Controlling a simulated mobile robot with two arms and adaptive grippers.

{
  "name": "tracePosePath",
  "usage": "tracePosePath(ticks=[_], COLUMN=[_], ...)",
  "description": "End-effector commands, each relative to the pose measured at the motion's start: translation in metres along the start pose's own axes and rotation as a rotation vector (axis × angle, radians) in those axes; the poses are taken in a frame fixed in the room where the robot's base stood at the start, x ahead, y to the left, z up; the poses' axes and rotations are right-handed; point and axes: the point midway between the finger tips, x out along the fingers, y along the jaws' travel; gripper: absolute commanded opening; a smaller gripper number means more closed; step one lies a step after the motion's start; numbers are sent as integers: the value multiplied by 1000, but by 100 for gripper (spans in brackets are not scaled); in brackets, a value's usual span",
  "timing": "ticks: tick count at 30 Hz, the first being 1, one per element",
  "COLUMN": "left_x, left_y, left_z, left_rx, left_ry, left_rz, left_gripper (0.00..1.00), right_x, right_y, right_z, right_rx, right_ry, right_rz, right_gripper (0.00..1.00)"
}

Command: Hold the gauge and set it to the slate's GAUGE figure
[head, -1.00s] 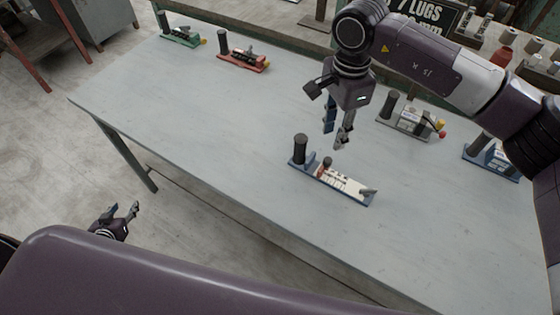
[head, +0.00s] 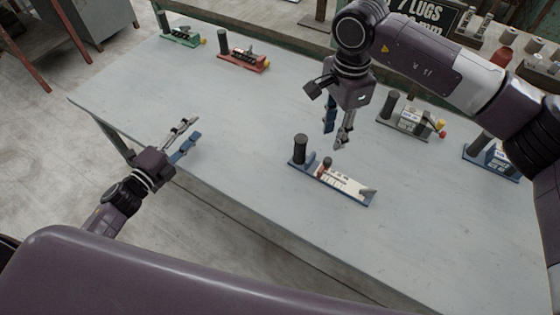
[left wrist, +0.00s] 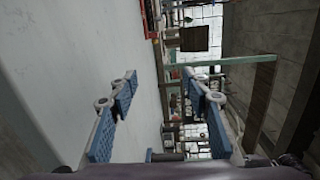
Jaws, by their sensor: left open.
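A gauge (head: 340,184) with a blue base, a black upright handle at its left end and a white marked face lies near the middle of the table. Its figures are too small to read. My right gripper (head: 337,139) hangs just above and behind it, fingers apart and empty. My left gripper (head: 191,132) is open and empty over the table's front left edge, well left of the gauge. Its spread fingers also show in the left wrist view (left wrist: 163,95). The dark slate (head: 425,16) at the back reads "7 LUGS"; my right arm hides part of it, including any GAUGE figure.
Similar devices stand around: a green one (head: 181,38) and a red one (head: 243,59) at the back left, a grey one (head: 407,122) and another blue one (head: 493,158) at the right. The grey table (head: 220,110) is clear between my left gripper and the gauge.

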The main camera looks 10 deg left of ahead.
Motion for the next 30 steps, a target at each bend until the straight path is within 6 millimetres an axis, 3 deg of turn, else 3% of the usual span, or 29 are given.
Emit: tracePosePath(ticks=[3,9,15,22,30], left_x=[12,22,25,28,35], left_y=[-21,-46,-42,-20,-14], left_z=[-53,-130,-192,-244,-268], left_rx=[304,797,1165,1396,1491], left_ry=[88,173,189,183,178], left_rz=[-51,-160,-243,-284,-305], left_gripper=[44,44,44,44,44], right_x=[0,0,0,0,0], right_y=[0,0,0,0,0], right_z=[0,0,0,0,0], right_rx=[0,0,0,0,0], right_ry=[0,0,0,0,0], right_rz=[0,0,0,0,0], right_gripper=[29,29,29,29,29])
